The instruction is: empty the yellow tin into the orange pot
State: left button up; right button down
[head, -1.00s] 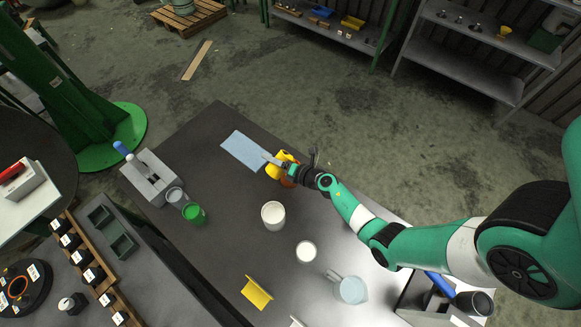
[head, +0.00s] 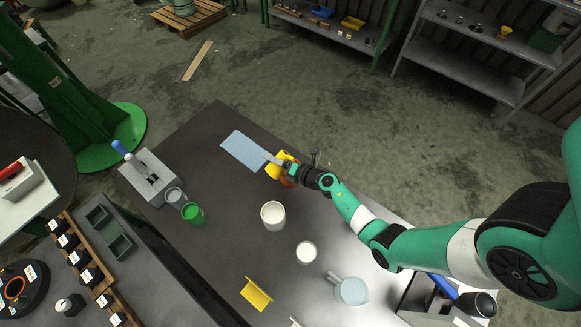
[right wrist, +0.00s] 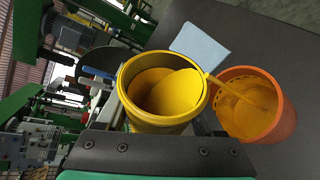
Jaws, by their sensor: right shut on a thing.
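The yellow tin (head: 274,171) is in my right gripper (head: 286,167), tilted over the orange pot. In the right wrist view the tin (right wrist: 165,126) shows its open mouth, with yellow content inside. A thin yellow stream runs from its rim into the orange pot (right wrist: 272,132), where yellow content lies inside. The pot stands on the dark table beside the tin; in the head view only a bit of the pot (head: 288,183) shows, behind the gripper and tin. My left gripper is not in view.
A light blue sheet (head: 243,150) lies beside the pot. Nearer stand a white container (head: 272,215), a smaller white one (head: 306,252), a clear jug (head: 352,291), a green cup (head: 193,213) and a yellow angled piece (head: 256,294). Table between them is bare.

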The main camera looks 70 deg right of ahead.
jog(key=shift+f+m+b, duration=0.2)
jog(key=shift+m+b, duration=0.2)
jog(key=shift+b, duration=0.4)
dwell(0.9)
jog(key=shift+r+m+t+b, duration=0.4)
jog(key=shift+m+t+b, duration=0.1)
jog(key=shift+m+b, duration=0.15)
dwell(2.0)
jog(key=shift+a+f+m+t+y+b, duration=0.1)
jog(key=shift+f+m+t+y+b, duration=0.35)
jog(key=shift+b, duration=0.95)
dwell(1.2)
jog(key=shift+r+m, duration=0.25)
jog(key=shift+m, duration=0.15)
dwell(0.5)
